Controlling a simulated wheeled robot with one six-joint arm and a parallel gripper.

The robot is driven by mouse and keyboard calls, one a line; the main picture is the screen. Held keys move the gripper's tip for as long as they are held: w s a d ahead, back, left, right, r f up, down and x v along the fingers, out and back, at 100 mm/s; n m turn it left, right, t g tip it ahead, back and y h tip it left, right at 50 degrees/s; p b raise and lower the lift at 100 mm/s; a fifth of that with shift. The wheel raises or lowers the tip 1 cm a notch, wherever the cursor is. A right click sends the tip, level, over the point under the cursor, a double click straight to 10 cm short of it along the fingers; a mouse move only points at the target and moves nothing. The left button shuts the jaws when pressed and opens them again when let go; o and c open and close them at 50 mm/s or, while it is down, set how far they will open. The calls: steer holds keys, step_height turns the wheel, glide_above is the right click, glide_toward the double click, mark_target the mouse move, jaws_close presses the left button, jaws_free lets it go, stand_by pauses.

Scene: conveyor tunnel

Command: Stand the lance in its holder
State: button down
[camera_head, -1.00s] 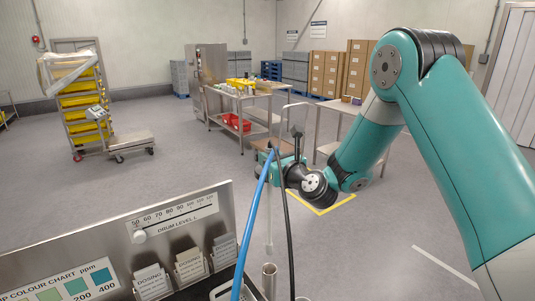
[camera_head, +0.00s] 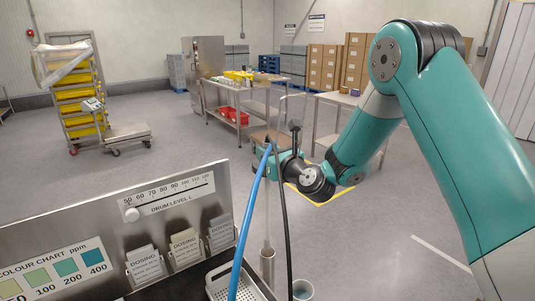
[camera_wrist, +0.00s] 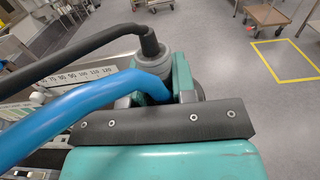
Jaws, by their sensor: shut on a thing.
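The lance (camera_head: 267,205) is a thin pale upright tube below my gripper, with a blue hose and a black hose running from its top. My gripper (camera_head: 272,152) is shut on its upper part. In the wrist view, the lance's grey cap (camera_wrist: 153,60) sits between the jaws, with the black hose bending off it and the blue hose beside it. The holder appears to be the grey upright tube (camera_head: 267,264) by the panel. The lance's lower end meets the tube's mouth in the picture; I cannot tell whether it is inside or behind.
A steel panel (camera_head: 178,192) with a drum level scale, dosing cards and a colour chart stands at the lower left. A perforated grey tray (camera_head: 218,283) and a second round tube (camera_head: 303,289) are near the holder. Tables and a yellow-crate rack (camera_head: 78,105) stand farther back.

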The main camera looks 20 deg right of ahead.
steer(key=shift+f, duration=0.15)
steer(key=b, duration=1.3)
glide_above(269, 243)
steer(key=w, duration=0.1)
steer(key=shift+a+f, duration=0.1)
steer(key=shift+f, duration=7.9)
step_height(269, 243, down, 15)
steer(key=b, duration=1.3)
steer(key=shift+r, duration=0.1)
steer(key=c, duration=0.8)
jaws_free()
steer(key=shift+c, duration=0.2)
